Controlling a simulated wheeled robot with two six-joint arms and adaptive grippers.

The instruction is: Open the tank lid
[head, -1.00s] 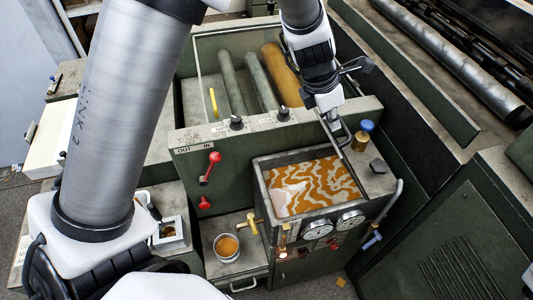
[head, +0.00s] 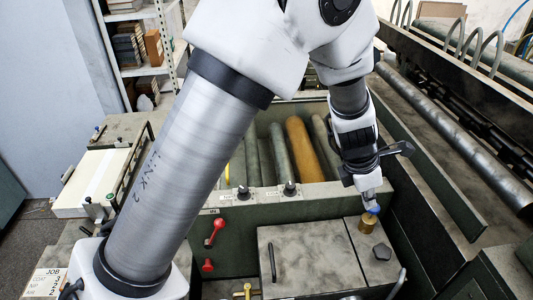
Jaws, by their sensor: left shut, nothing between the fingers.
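The tank lid (head: 312,255) is a flat grey, stained panel lying down over the tank, so the tank's inside is hidden. Its dark bar handle (head: 272,262) is on the lid's left part. My left gripper (head: 371,200) is shut and empty, pointing down beyond the lid's far right corner. It is right at the blue-topped brass cap (head: 368,224) and partly covers it. I cannot tell whether they touch. The gripper is apart from the handle. My right gripper is out of view.
A red lever (head: 216,231) and a brass tap (head: 246,290) are to the left. Rollers (head: 305,150) lie in the trough behind. A long steel roller (head: 450,130) runs along the right.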

